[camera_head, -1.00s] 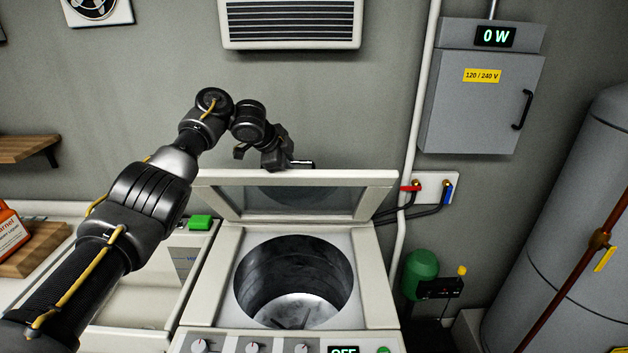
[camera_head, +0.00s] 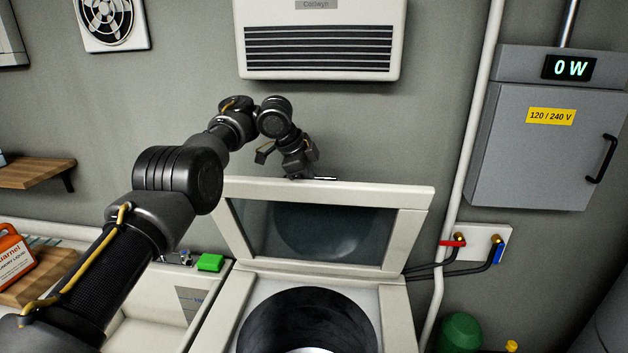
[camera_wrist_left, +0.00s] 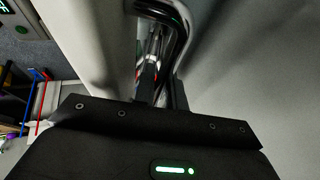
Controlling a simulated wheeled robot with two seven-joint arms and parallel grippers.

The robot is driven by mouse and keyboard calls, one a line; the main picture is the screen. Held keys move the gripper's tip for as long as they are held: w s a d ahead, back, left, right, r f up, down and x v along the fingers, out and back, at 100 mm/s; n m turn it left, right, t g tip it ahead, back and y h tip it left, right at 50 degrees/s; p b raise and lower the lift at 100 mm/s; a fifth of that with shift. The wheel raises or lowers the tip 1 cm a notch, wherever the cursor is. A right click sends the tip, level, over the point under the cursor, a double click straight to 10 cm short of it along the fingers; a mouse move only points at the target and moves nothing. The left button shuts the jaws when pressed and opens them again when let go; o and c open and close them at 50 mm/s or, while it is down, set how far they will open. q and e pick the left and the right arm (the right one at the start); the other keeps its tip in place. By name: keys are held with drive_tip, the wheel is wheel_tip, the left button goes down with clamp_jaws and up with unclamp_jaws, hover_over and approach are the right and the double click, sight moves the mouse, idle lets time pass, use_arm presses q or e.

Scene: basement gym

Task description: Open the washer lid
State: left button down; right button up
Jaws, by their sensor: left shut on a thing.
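The washer lid (camera_head: 415,189) is a white frame around a dark glass window, raised steeply at the back of the washer (camera_head: 398,320). The round drum opening (camera_head: 305,315) shows below it, cut by the lower edge of the head view. My left gripper (camera_head: 300,172) is at the lid's top edge, shut on the lid handle (camera_head: 325,178), a small bar mostly hidden by the jaws. In the left wrist view, my fingers (camera_wrist_left: 162,90) close around the dark, shiny handle bar (camera_wrist_left: 180,20). My right gripper is in neither view.
A grey wall stands close behind the lid. A white heater (camera_head: 320,40) hangs above. A grey electric box (camera_head: 540,130) and a white pipe (camera_head: 470,150) are at right. A white sink (camera_head: 150,325) and a green block (camera_head: 210,262) are at left.

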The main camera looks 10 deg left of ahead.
use_arm(q)
drive_tip(key=c, duration=1.7)
unclamp_jaws()
drive_tip(key=shift+s+a+r, duration=0.1)
drive_tip(key=shift+a+r, duration=0.05)
drive_tip(key=shift+a, duration=0.05)
drive_tip(key=shift+c, duration=0.2)
drive_tip(key=shift+s, duration=0.1)
drive_tip(key=shift+r, duration=0.1)
